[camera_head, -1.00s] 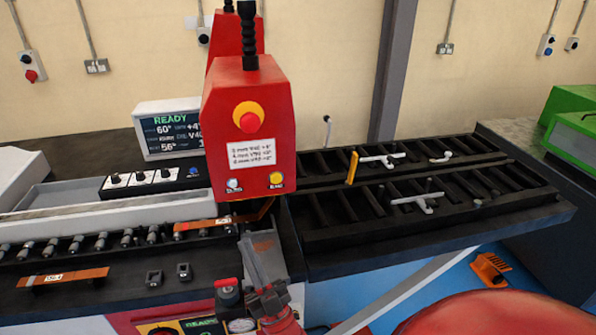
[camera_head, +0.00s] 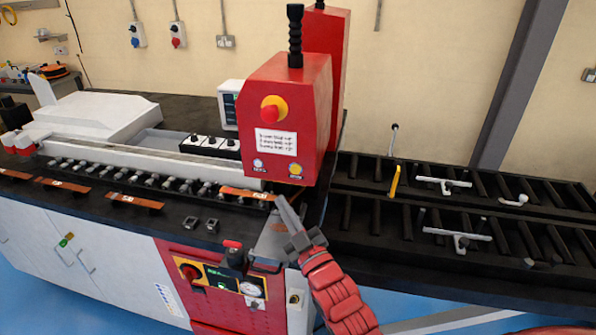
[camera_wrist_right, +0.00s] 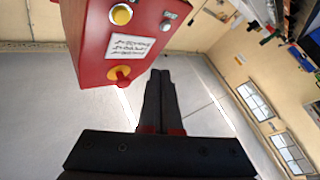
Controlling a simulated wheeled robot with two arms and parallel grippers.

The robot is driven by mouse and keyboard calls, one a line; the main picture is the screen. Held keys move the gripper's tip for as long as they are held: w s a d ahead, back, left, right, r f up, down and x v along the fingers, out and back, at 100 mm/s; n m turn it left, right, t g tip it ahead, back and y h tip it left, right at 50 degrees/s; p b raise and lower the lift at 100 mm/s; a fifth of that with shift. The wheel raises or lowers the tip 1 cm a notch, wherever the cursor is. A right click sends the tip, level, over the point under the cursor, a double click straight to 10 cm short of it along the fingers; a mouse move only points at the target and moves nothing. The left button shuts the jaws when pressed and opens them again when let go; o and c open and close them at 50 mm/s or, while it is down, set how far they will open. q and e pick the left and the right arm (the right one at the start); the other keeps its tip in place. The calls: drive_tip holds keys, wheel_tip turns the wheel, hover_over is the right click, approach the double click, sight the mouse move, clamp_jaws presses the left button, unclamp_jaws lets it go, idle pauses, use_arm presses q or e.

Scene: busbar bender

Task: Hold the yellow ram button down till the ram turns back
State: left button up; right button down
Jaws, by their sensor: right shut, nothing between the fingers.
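The yellow ram button (camera_head: 295,169) sits low on the right of the red control box (camera_head: 285,130), beside a pale button (camera_head: 258,163). In the right wrist view the yellow button (camera_wrist_right: 121,14) is at the top, left of the fingers. My right gripper (camera_head: 279,199) is shut and empty. Its fingertips point up just below the box, a little left of the yellow button in the head view. In the right wrist view a gap shows between the fingers (camera_wrist_right: 160,75) and the button, and the button face is uncovered. My left gripper is not in view.
A red mushroom knob on a yellow ring (camera_head: 273,108) is on the same box, close to the fingers in the wrist view. A copper strip (camera_head: 247,193) lies under the box. A black roller table (camera_head: 455,215) stands to the right. The display (camera_head: 229,103) is mostly hidden.

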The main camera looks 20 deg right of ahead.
sight(295, 170)
drive_tip(key=w+d+b, duration=0.1)
drive_tip(key=w+d, duration=0.4)
drive_tip(key=w, duration=0.2)
drive_tip(key=shift+b, duration=0.3)
idle(0.3)
drive_tip(key=shift+w, duration=0.1)
idle(1.7)
drive_tip(key=shift+w+d+b, duration=0.3)
drive_tip(key=shift+w+b, duration=0.05)
drive_tip(key=shift+b, duration=0.2)
